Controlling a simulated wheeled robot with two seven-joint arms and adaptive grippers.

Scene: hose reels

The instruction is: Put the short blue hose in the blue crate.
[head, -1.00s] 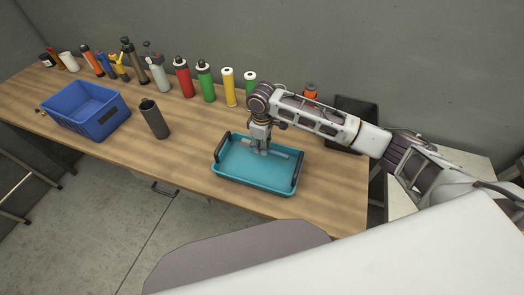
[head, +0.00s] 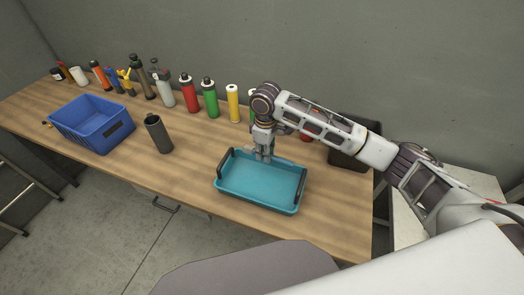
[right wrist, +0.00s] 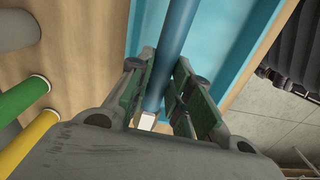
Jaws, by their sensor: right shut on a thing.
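The short blue hose (right wrist: 177,38) is a blue tube with a pale end, seen in the right wrist view between the fingers of my right gripper (right wrist: 163,98). The gripper is shut on it. In the head view my right gripper (head: 264,155) is at the back rim of the teal tray, seemingly above it. The hose is hard to make out there. The blue crate (head: 78,134) stands at the left end of the table, well to the left of the gripper. Its inside looks empty. My left gripper is not in view.
The teal tray (head: 255,199) with dark handles sits near the table's front edge. A dark grey bottle (head: 158,134) stands between tray and crate. Several bottles and cylinders, including a red one (head: 190,95) and a yellow one (head: 233,103), line the back. A black bin (head: 345,155) is at right.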

